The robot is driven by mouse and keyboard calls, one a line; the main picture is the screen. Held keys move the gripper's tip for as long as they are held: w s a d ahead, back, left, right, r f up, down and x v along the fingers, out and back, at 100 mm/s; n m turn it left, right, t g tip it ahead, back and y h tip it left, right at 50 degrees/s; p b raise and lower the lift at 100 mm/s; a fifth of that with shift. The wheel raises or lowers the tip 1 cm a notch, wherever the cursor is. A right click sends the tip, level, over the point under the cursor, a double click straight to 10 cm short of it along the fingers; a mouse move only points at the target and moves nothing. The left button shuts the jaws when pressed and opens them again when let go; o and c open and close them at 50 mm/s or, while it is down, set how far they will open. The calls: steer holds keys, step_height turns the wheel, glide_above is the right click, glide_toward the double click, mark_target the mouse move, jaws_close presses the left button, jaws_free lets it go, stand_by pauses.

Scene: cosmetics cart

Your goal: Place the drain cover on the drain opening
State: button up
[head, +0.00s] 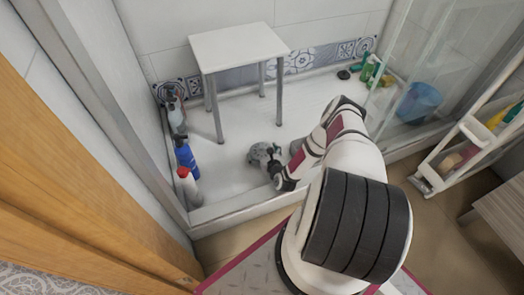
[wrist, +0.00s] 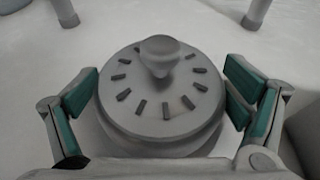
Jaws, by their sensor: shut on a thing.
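The drain cover (wrist: 150,100) is a round grey disc with radial slots and a knob on top, close in front of my wrist camera. My gripper (wrist: 160,92) has its green-padded fingers on the left and right sides of the cover and is shut on it. In the head view the grey cover (head: 262,153) shows at the end of my gripper (head: 273,165), low over the white shower floor. The drain opening is not visible. Whether the cover touches the floor cannot be told.
A white stool (head: 238,45) stands behind the cover. A blue bottle (head: 186,157) and a red-capped bottle (head: 188,187) stand at the left wall. A blue bucket (head: 419,102) is at the right behind glass. White floor (head: 320,95) is free right of the stool.

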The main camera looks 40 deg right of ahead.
mark_target(262, 146)
steer(key=shift+f, duration=0.25)
steer(key=o, duration=1)
steer(key=shift+o, duration=0.2)
steer(key=r, duration=0.8)
steer(key=shift+w+d+r, duration=0.1)
steer(key=shift+w+r, duration=0.1)
steer(key=shift+r, duration=0.2)
steer(key=shift+s+r, duration=0.1)
steer(key=shift+r, duration=0.6)
